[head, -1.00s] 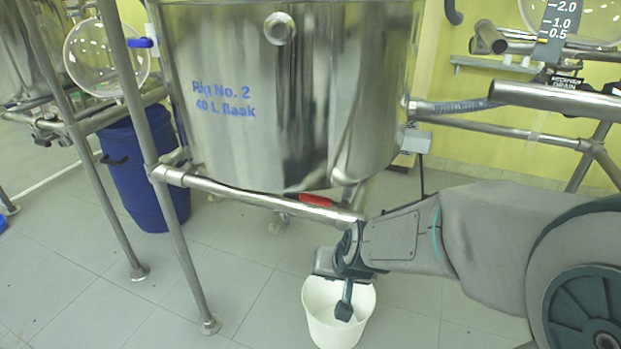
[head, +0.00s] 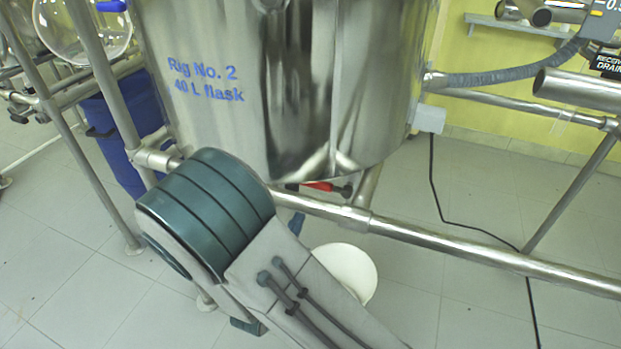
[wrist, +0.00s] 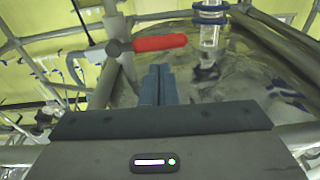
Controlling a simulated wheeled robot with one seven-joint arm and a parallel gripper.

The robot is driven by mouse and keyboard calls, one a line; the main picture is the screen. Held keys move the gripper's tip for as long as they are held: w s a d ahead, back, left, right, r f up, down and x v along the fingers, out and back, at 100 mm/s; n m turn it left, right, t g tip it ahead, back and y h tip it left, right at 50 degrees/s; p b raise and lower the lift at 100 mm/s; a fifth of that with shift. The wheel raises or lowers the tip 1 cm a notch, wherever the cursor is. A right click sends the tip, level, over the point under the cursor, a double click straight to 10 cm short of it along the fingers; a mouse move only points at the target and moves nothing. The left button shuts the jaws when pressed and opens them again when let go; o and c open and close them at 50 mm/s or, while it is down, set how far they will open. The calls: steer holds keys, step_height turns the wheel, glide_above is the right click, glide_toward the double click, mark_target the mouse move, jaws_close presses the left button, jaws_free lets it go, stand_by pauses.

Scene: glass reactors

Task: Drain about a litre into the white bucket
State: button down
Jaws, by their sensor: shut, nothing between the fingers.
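The white bucket (head: 352,268) stands on the floor below the steel vessel (head: 230,130) marked Rig No. 2, 40 L flask. My arm hides its left side, and I cannot see any liquid in it. A red valve handle (head: 318,186) shows under the vessel. In the wrist view the red handle (wrist: 160,43) lies sideways, beside a clear glass outlet (wrist: 209,36) with a blue collar. My gripper (wrist: 158,70) is shut and empty, its fingertips just below the handle in the picture. Whether they touch it I cannot tell.
A steel frame rail (head: 440,238) crosses in front of the vessel, close to my arm. A blue barrel (head: 112,140) stands at the left. A black cable (head: 470,228) runs across the floor at the right. Open tiled floor lies right of the bucket.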

mark_target(325, 186)
steer(key=w+d+r+t+b, duration=0.1)
steer(key=w+d+r, duration=0.1)
steer(key=w, duration=0.6)
steer(key=shift+d+r+h, duration=0.4)
steer(key=shift+r, duration=0.25)
steer(key=shift+w+f, duration=0.1)
steer(key=shift+w, duration=0.05)
